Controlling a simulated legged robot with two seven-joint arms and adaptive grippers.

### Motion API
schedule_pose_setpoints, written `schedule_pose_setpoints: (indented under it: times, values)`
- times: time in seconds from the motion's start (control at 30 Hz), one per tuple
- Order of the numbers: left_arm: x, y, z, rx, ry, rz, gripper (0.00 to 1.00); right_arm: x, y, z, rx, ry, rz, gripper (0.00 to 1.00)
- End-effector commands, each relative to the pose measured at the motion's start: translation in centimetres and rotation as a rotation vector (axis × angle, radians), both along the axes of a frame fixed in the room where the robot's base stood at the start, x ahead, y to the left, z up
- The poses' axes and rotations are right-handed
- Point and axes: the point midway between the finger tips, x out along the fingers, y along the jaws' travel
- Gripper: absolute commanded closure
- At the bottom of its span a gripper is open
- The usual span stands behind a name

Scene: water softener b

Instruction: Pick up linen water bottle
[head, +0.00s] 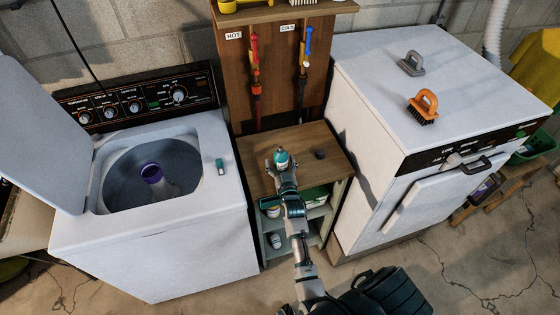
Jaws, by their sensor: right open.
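A small teal bottle with a pale top (282,157) stands on the wooden top of the narrow cabinet between the two machines; I take it to be the linen water bottle. My right gripper (281,164) is at the bottle, with its open fingers on either side of its lower part. The hand hides the bottle's base, and I cannot tell whether the fingers touch it. My left gripper is not in view.
A dark round object (319,154) lies right of the bottle on the cabinet top (325,137). The washer (150,235) with raised lid is left, the dryer (375,125) right. Hot and cold valves (303,68) hang on the board behind.

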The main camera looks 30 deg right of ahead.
Motion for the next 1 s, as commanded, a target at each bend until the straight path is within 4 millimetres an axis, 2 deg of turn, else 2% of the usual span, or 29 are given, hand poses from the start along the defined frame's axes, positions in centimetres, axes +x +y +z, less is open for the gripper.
schedule_pose_setpoints:
  times: [0.07,0.33,0.77,1.0]
  values:
    - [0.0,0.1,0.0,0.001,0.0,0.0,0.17,0.0,0.0,0.0,0.0,0.0,0.0,0.19]
    - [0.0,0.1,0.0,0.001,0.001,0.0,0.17,0.0,0.0,0.0,0.0,0.0,0.0,0.86]
    - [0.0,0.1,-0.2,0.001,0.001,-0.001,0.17,-0.1,0.1,0.7,0.001,-0.001,0.0,0.88]
    - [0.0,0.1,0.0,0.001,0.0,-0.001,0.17,-3.7,1.3,0.6,0.0,0.001,0.0,0.88]
